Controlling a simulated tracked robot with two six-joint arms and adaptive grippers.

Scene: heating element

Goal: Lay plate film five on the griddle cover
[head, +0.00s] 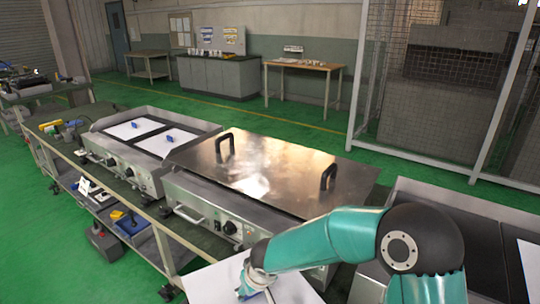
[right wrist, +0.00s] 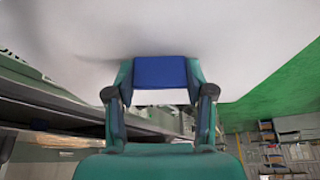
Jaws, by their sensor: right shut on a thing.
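The griddle cover (head: 285,163) is a shiny metal plate with two black upright handles, lying flat on the middle griddle; its top is bare apart from the handles. My right gripper (head: 256,284) is at the bottom of the head view, in front of the middle griddle. It is shut on the blue tab (right wrist: 160,72) of a white sheet, taken as plate film five (head: 211,281); no number is readable. The sheet also fills the upper right wrist view (right wrist: 230,35). Its lower part is cut off in the head view. My left gripper is not in view.
The left griddle (head: 137,149) holds two white sheets with blue tabs. The right griddle (head: 441,203) has a dark surface and part of a white sheet (head: 529,262). A lower shelf (head: 128,221) carries several tools.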

